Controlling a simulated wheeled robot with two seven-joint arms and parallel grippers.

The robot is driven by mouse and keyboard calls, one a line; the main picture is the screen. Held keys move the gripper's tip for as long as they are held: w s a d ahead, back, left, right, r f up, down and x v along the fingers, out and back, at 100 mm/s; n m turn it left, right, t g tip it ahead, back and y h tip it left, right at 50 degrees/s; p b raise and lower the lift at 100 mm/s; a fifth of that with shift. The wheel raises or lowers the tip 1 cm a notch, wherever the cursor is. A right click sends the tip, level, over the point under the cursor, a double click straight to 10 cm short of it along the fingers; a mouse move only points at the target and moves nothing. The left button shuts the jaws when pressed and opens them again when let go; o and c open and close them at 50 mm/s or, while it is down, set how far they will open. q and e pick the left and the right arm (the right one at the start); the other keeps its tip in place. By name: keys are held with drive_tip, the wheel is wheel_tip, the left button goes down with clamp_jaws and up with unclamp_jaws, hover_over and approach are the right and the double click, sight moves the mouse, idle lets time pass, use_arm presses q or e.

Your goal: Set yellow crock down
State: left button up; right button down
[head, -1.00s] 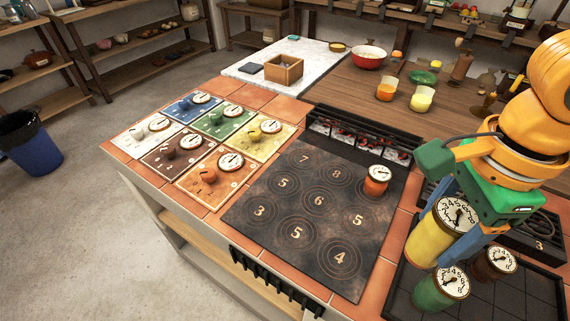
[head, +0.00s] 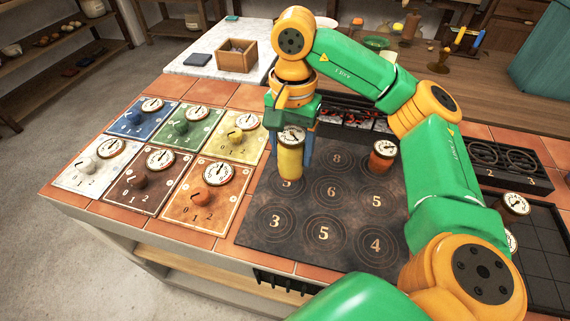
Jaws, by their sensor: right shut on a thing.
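My right gripper (head: 291,143) is shut on the yellow crock (head: 290,160), which has a round dial on its lid. It holds the crock upright over the upper left part of the dark hob plate (head: 262,225), by a ring numbered 5. The crock's base is close to the plate, and I cannot tell whether it touches. My left gripper is out of the view.
Coloured knob panels, such as the orange one (head: 183,208), lie left of the plate. A rack with red-lit slots (head: 355,118) is behind it. A dark gridded tray (head: 543,252) with a brown crock (head: 513,205) is at right. My right arm crosses the plate's right side.

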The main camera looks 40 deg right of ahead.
sight(289, 129)
drive_tip(key=f, duration=0.2)
drive_tip(key=w+f, duration=0.1)
drive_tip(key=f, duration=0.1)
drive_tip(key=shift+w+d+f, duration=0.1)
drive_tip(key=shift+d+f, duration=0.1)
drive_tip(key=shift+f, duration=0.1)
drive_tip(key=shift+a, duration=0.1)
drive_tip(key=shift+f, duration=0.2)
drive_tip(key=shift+c, duration=0.3)
unclamp_jaws()
drive_tip(key=shift+r, duration=0.1)
drive_tip(key=shift+r, duration=0.1)
drive_tip(key=shift+r, duration=0.3)
wheel_tip(289, 129, up, 6)
drive_tip(key=shift+p, duration=0.35)
wheel_tip(289, 129, up, 6)
drive_tip(key=p, duration=0.2)
drive_tip(key=shift+f+p, duration=0.25)
drive_tip(key=shift+p, duration=0.15)
